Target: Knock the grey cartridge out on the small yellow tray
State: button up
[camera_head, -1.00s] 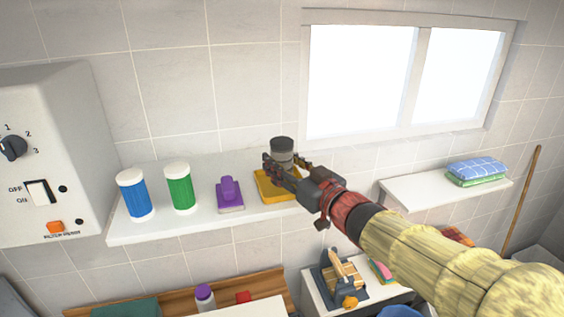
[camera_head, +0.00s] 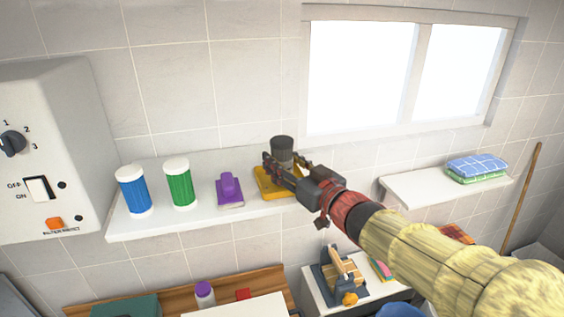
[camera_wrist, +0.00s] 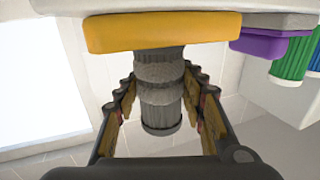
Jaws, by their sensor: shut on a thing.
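The grey cartridge (camera_head: 281,146) stands upright over the small yellow tray (camera_head: 263,191) on the white wall shelf, in the head view. Its upper end is dark. My gripper (camera_head: 284,165) reaches in from the right and is shut on the cartridge. The wrist view looks inverted: the yellow tray (camera_wrist: 165,31) is at the top and the ribbed cartridge (camera_wrist: 160,82) extends down from it, between the two fingers of my gripper (camera_wrist: 160,97). I cannot tell whether the cartridge's lower end touches the tray.
On the shelf (camera_head: 150,227), left of the tray, are a purple block-like thing (camera_head: 229,190), a green canister (camera_head: 180,187) and a blue canister (camera_head: 134,193). A control box (camera_head: 50,150) hangs at the left. Folded towels (camera_head: 476,168) lie on another shelf at the right.

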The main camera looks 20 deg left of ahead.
jog(key=shift+r, duration=0.6)
jog(key=shift+f, duration=0.15)
jog(key=shift+f+b, duration=0.8)
jog(key=shift+f, duration=0.5)
jog(key=shift+r+p, duration=1.2)
jog(key=shift+r, duration=0.25)
jog(key=shift+f, duration=0.15)
jog(key=shift+f+b, duration=1.15)
jog(key=shift+f, duration=0.2)
jog(key=shift+r+p, duration=1.15)
jog(key=shift+r, duration=0.3)
